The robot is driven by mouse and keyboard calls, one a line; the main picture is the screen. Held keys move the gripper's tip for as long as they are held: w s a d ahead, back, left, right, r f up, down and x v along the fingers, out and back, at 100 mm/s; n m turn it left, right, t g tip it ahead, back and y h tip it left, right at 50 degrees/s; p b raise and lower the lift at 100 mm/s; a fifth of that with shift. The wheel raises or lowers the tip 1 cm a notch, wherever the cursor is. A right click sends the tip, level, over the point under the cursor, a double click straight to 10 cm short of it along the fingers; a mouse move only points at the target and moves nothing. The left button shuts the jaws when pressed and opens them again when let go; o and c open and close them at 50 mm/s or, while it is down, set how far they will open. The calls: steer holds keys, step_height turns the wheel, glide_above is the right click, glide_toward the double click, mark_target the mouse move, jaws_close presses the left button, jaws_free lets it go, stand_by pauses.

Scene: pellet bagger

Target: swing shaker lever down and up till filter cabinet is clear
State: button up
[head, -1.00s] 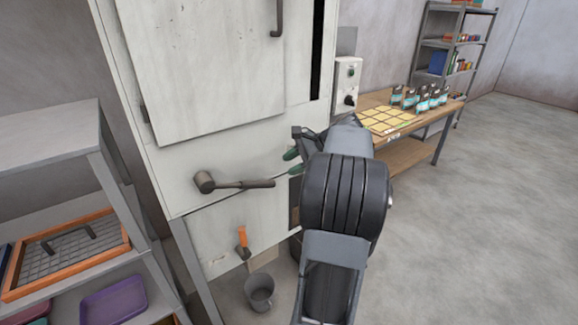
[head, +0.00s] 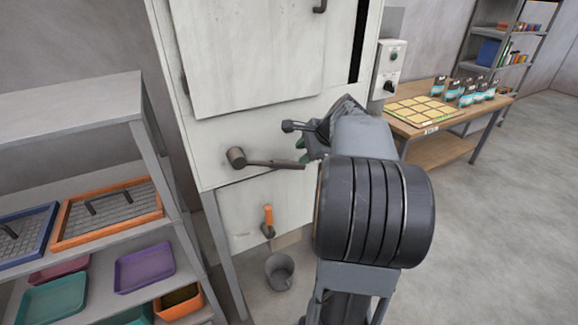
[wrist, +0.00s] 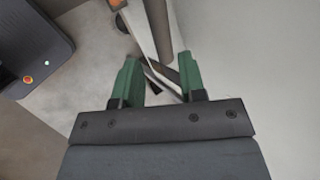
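The shaker lever (head: 275,163) is a dark bar on a round hub on the front of the pale filter cabinet (head: 212,135). It points right and tilts slightly down at its free end. My gripper (head: 303,152) is close to that free end in the head view, its fingers partly hidden by its own body. In the wrist view my gripper (wrist: 158,80) has its green fingers apart, with a gap between them. A dark bar (wrist: 164,45), which looks like the lever, lies beyond and partly between the fingertips; I cannot tell whether they touch it.
An orange-handled part (head: 268,218) sits low on the cabinet, above a grey bucket (head: 280,271) on the floor. A shelf (head: 70,110) with trays stands at left. A control box (head: 391,70) and wooden table (head: 440,145) are at right. Floor at right is clear.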

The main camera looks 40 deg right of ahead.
mark_target(291, 163)
steer(key=x, duration=0.9)
steer(key=shift+w+f, duration=0.1)
steer(key=shift+f, duration=0.1)
jaws_close()
